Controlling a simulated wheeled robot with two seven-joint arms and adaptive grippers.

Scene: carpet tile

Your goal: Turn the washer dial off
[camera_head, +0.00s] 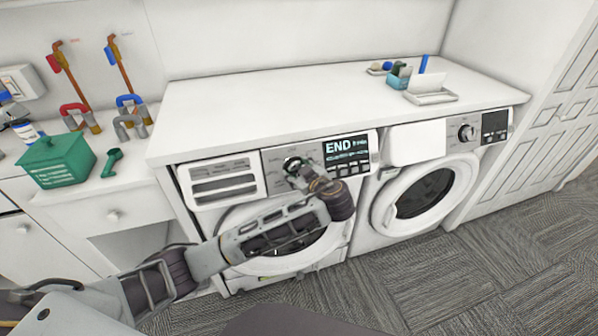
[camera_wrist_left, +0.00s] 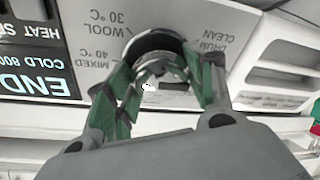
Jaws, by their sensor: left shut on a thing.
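The washer (camera_head: 225,221) is the left one of two white front loaders, under the counter. Its dial (camera_head: 292,163) sits mid-panel, between the detergent drawer and the display (camera_head: 346,149), which reads END. My left gripper (camera_head: 303,174) is at the dial, its arm crossing in front of the round door. In the left wrist view, the fingers of my left gripper (camera_wrist_left: 155,84) are shut on the dial (camera_wrist_left: 153,50), one on each side. Labels such as WOOL, MIXED and DRUM CLEAN surround it. The fingers hide part of the dial, so I cannot read its setting. My right gripper is not in view.
A second front loader (camera_head: 424,190) with its own dial (camera_head: 467,133) stands at the right. The white countertop (camera_head: 240,100) above is mostly clear, with small items at its far right. A green box (camera_head: 57,162) sits on the left counter. Carpet tile (camera_head: 450,270) lies in front.

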